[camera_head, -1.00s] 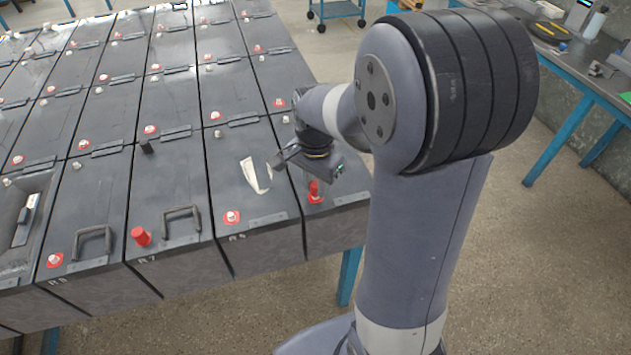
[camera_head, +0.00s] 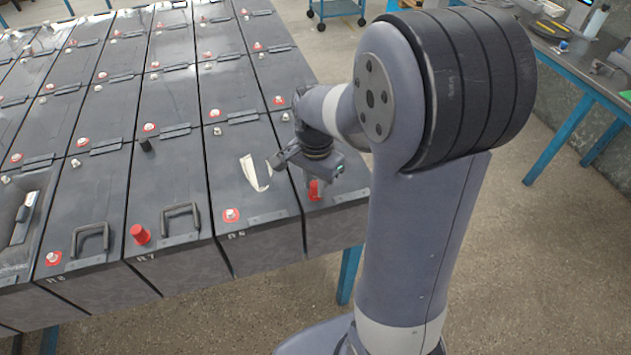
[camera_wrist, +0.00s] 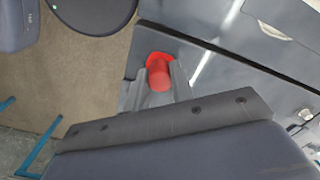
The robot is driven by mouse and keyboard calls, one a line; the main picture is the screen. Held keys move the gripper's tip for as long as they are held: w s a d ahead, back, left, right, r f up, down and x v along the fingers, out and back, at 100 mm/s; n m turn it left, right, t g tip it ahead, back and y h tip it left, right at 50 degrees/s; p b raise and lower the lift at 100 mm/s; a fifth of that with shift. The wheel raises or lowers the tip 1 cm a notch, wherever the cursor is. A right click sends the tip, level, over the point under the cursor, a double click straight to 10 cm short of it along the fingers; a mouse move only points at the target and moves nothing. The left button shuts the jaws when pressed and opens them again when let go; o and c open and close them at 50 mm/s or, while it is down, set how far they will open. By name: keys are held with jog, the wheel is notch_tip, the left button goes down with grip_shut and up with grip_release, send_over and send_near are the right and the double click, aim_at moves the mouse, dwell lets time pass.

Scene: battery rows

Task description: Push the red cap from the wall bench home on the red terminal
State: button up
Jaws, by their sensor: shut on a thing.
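My gripper (camera_head: 316,189) is shut on the red cap (camera_wrist: 159,77), over the front edge of the rightmost front battery (camera_head: 335,214). In the wrist view the cap stands between the two fingers (camera_wrist: 157,88). The red terminal's flat base (camera_wrist: 158,58) shows just beyond the cap. The cap is over or at this terminal; the fingers hide the contact, so I cannot tell how far down it sits. The terminal post is hidden.
Another red cap (camera_head: 140,234) stands on battery R7, left of a black handle (camera_head: 181,218). A torn pale label (camera_head: 254,172) lies on battery R6. Several batteries fill the rows behind. The wall bench (camera_head: 590,75) stands at the right, with open floor (camera_head: 540,240) before it.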

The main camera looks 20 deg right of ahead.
jog(key=shift+f, duration=0.4)
dwell(0.3)
jog(key=o, duration=1.5)
jog(key=shift+r, duration=0.2)
jog(key=shift+r+p, duration=2.65)
jog(key=shift+r, duration=0.75)
